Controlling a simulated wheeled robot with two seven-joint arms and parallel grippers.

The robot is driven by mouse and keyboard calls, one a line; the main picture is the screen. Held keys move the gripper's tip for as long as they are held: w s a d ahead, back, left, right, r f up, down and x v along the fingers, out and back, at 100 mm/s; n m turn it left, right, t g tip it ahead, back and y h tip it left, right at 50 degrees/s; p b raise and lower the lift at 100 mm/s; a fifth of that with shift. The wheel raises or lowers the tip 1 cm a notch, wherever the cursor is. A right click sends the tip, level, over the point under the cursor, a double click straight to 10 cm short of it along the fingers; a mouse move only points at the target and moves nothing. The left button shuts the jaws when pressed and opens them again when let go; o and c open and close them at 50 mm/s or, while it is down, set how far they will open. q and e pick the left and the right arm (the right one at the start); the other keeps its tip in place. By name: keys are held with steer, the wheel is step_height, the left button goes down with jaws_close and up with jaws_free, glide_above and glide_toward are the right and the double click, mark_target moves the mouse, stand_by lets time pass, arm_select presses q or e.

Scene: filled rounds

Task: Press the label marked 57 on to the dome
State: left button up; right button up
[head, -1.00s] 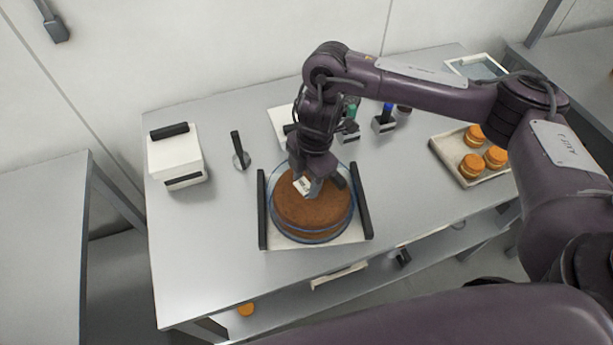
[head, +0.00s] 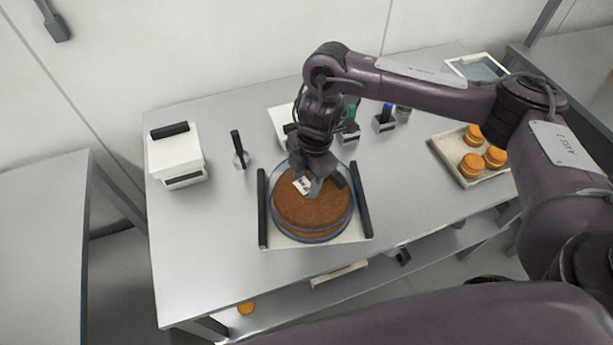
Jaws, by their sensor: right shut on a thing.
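A clear dome (head: 279,222) covers a round brown cake on a white board with black side handles, near the middle of the table. My right gripper (head: 313,188) points down over the top of the dome, shut on a small white label (head: 301,186). The label shows a dark print that is too small to read. It looks to be at the dome's top, but I cannot tell whether it touches the surface. My left gripper is not in view.
A white box with a black handle (head: 176,158) stands at the left, near a black-handled tool (head: 239,150). Small holders with green and blue tops (head: 384,119) stand behind the dome. A tray (head: 458,171) of orange pieces is at the right. The table's front left is clear.

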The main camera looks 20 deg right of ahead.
steer(key=shift+f, duration=0.45)
stand_by(0.3)
steer(key=o, duration=1.2)
step_height(320, 180, up, 5)
steer(key=p, duration=0.4)
steer(key=shift+p, duration=0.35)
steer(key=shift+r+p, duration=0.45)
steer(key=shift+r, duration=0.55)
